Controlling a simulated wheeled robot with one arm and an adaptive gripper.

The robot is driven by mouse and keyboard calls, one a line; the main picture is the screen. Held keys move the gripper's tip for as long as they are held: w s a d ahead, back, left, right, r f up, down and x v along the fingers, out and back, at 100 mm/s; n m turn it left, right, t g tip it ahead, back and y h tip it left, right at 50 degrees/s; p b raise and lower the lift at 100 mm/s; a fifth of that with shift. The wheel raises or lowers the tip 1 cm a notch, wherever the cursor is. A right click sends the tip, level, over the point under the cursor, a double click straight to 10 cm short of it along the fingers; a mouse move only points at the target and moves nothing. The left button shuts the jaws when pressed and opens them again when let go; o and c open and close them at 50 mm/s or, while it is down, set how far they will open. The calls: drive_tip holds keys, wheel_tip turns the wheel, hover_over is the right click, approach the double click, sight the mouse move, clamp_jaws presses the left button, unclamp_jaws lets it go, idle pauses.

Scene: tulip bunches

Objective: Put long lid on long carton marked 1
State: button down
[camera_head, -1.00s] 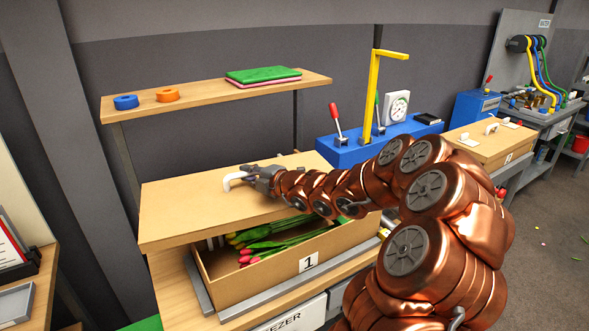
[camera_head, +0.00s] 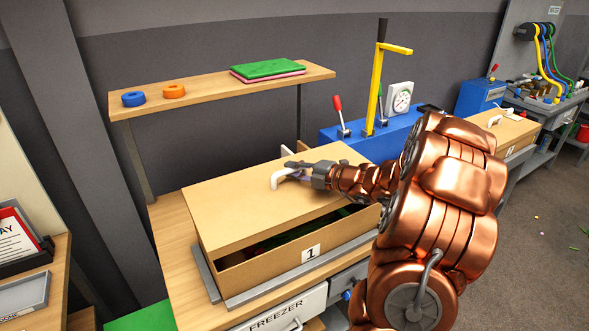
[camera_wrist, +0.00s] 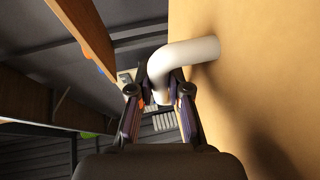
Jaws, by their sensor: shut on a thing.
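The long lid (camera_head: 240,207) is a flat tan board with a white curved handle (camera_head: 284,177). My gripper (camera_head: 298,173) is shut on this handle; the wrist view shows the white handle (camera_wrist: 180,62) between the two fingers (camera_wrist: 160,100), with the lid's tan face (camera_wrist: 265,60) at right. The long carton marked 1 (camera_head: 262,274) stands on the bench under the lid. The lid covers most of its opening. A dark gap shows along the front, wider toward the right, so the lid sits tilted or raised there. The tulips inside are mostly hidden, with a little green showing.
Grey rails (camera_head: 285,276) run along the carton's base. A wooden shelf (camera_head: 215,90) with tape rolls and a green pad (camera_head: 268,69) is above and behind. A blue fixture (camera_head: 350,148) with a yellow post (camera_head: 374,95) stands behind at right. Another lidded carton (camera_head: 505,130) is farther right.

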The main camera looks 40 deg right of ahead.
sight(338, 205)
drive_tip(key=shift+r+p, duration=0.25)
drive_tip(key=shift+p, duration=0.7)
drive_tip(key=shift+s+f+p, duration=0.1)
drive_tip(key=shift+f+p, duration=0.25)
drive_tip(key=shift+f, duration=2.55)
drive_tip(key=shift+f, duration=1.6)
drive_tip(key=c, duration=1)
unclamp_jaws()
drive_tip(key=shift+c, duration=0.2)
drive_tip(key=shift+v, duration=6)
drive_tip(key=shift+r, duration=0.1)
